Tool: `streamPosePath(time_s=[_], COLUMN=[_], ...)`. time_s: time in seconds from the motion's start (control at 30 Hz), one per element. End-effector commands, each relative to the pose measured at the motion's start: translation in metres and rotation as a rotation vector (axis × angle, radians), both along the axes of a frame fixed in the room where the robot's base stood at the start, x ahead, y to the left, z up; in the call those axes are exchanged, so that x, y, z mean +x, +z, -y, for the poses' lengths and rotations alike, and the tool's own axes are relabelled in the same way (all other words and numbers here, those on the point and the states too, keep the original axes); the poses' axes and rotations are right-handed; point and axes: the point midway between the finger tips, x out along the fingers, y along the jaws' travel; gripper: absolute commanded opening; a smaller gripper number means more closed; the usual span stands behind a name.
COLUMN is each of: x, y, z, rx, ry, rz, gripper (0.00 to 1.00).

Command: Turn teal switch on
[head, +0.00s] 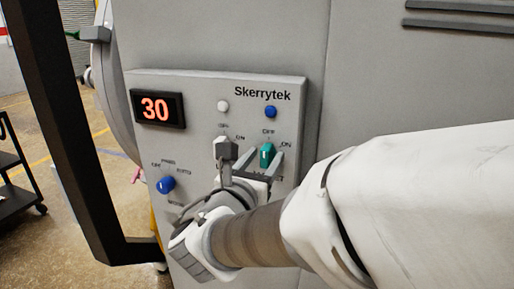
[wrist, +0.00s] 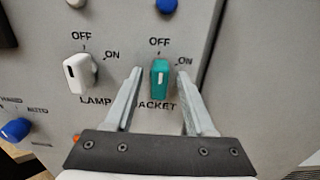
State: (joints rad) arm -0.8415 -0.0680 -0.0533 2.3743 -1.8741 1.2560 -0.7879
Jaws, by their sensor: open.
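The teal switch (head: 267,155) is on the grey control panel. It also shows in the wrist view (wrist: 160,79), above the label JACKET. It stands roughly upright, in line with OFF above it; ON is to its upper right. My gripper (wrist: 159,86) is open, with one finger on each side of the teal switch. Gaps show between the fingers and the switch, so it is not clamped. In the head view my gripper (head: 253,161) is in front of the panel and hides part of the area below the switch.
A white lamp switch (wrist: 79,73) is close to the left finger. A blue mode knob (head: 166,185) is at lower left. A white light (head: 223,106) and a blue light (head: 270,112) sit above the switches. A red display (head: 156,109) reads 30. A dark frame post (head: 62,110) stands at left.

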Motion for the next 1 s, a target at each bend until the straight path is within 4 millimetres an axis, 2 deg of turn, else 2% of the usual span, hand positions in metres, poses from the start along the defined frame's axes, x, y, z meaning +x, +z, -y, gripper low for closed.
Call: streamPosePath(time_s=[0.37,0.67,1.0], x=[0.0058,0.0055,0.0055], y=[0.0003,0.0003,-0.0004], z=[0.0019,0.0018,0.0019], rx=[0.0,0.0,0.007], ry=[0.001,0.001,0.001], rz=[0.001,0.001,0.004], gripper=[0.55,0.01,0.0])
